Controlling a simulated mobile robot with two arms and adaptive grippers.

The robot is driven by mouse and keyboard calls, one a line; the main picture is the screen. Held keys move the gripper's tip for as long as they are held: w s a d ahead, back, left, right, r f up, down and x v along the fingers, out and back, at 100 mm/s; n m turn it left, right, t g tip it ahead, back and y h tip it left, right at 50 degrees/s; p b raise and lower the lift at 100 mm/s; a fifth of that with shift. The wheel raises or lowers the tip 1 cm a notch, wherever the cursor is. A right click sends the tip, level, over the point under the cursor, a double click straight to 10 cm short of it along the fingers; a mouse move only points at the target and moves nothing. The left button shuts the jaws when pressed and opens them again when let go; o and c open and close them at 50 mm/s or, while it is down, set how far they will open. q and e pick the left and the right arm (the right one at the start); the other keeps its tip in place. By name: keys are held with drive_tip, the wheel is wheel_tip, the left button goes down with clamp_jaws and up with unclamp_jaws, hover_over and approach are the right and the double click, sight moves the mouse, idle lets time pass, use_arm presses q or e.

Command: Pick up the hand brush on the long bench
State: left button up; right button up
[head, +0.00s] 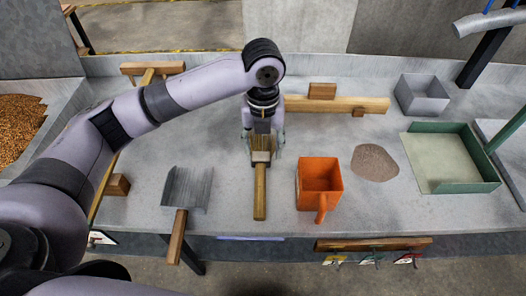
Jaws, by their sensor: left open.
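The hand brush (260,192) lies on the long bench (225,215), with its wooden handle pointing towards the front edge. Its head is at the far end, partly covered by my left gripper. My left gripper (262,148) points down over the brush head, with its fingers apart on either side of it. I cannot tell whether the fingers touch the brush. My right gripper is not in view.
A metal scoop (186,186) lies left of the brush, its handle overhanging the front edge. An orange scoop (320,173) stands close on the right. Beyond are a brown round patch (375,162), a green tray (468,187), a grey box (423,97) and a wooden beam (345,105).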

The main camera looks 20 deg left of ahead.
use_arm(q)
hover_over(260, 180)
drive_tip(key=f, duration=0.6)
drive_tip(key=shift+w+d, duration=0.15)
drive_tip(key=shift+d, duration=0.15)
wheel_tip(260, 180, down, 3)
drive_tip(key=shift+w+f, duration=0.1)
drive_tip(key=shift+w, duration=0.05)
drive_tip(key=shift+f, duration=0.5)
drive_tip(key=f, duration=0.3)
drive_tip(key=shift+s+a+f, duration=0.25)
drive_tip(key=shift+s+f, duration=0.05)
drive_tip(key=shift+s, duration=0.05)
drive_tip(key=shift+f, duration=0.35)
clamp_jaws()
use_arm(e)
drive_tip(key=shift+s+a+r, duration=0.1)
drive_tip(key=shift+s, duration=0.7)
